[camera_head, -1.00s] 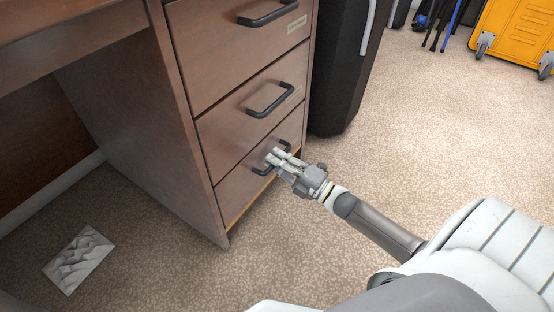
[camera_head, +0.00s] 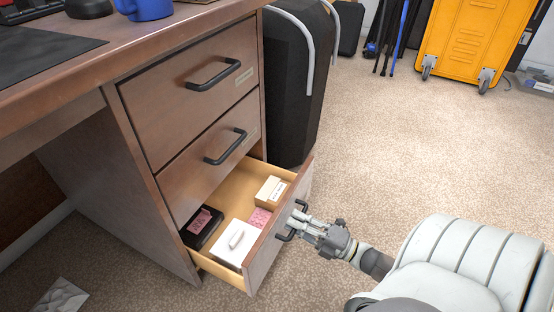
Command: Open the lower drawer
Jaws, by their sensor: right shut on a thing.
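The lower drawer (camera_head: 281,228) of the brown wooden desk is pulled out, with its inside showing. Its black bar handle (camera_head: 285,237) is on the front panel. My right gripper (camera_head: 303,222) is shut on this handle, and its fingers partly hide it. Inside the drawer lie a white box (camera_head: 226,247) with a small pale item on it, a black case (camera_head: 201,229), a pink item (camera_head: 260,218) and a small tan box (camera_head: 270,191). My left gripper is not in view.
The two drawers above, the top one (camera_head: 190,96) and the middle one (camera_head: 207,172), are shut. A black suitcase (camera_head: 290,90) stands beside the desk. A yellow wheeled case (camera_head: 477,40) stands at the back right. The carpet (camera_head: 410,150) to the right is clear.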

